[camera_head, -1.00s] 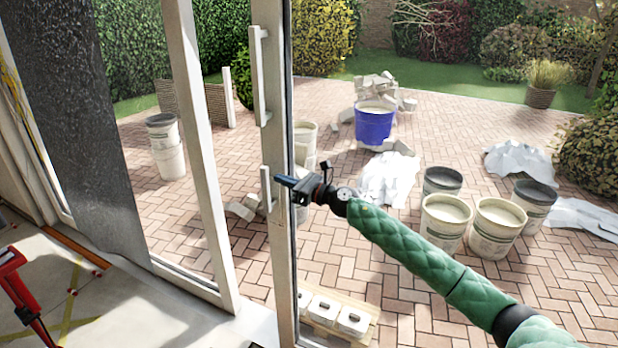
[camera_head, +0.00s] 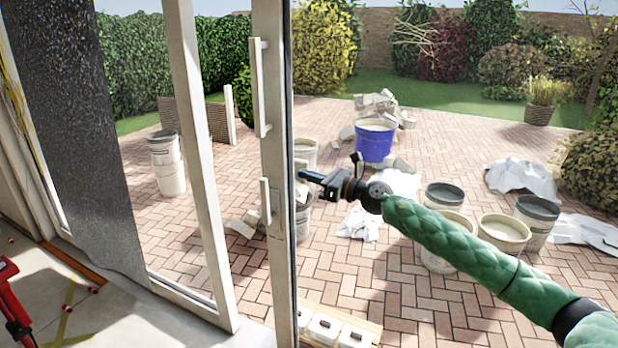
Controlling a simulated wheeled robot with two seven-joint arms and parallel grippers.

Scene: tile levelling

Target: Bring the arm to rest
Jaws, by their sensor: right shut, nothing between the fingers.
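My right arm, in a green quilted sleeve (camera_head: 450,245), reaches in from the lower right. Its gripper (camera_head: 308,176) is shut and empty, pointing left. In the picture its tip lies just right of the door frame (camera_head: 277,100) and its lower white handle (camera_head: 266,201). A longer white handle (camera_head: 260,88) is higher on the same frame. My left gripper is not in view.
A blue bucket (camera_head: 374,143) with rubble behind it stands on the brick patio. Several pails, one of them cream (camera_head: 503,233), stand behind the arm at right. White sheets (camera_head: 520,177) lie on the paving. A pallet with white blocks (camera_head: 360,328) is below. A red tool (camera_head: 12,300) is at left.

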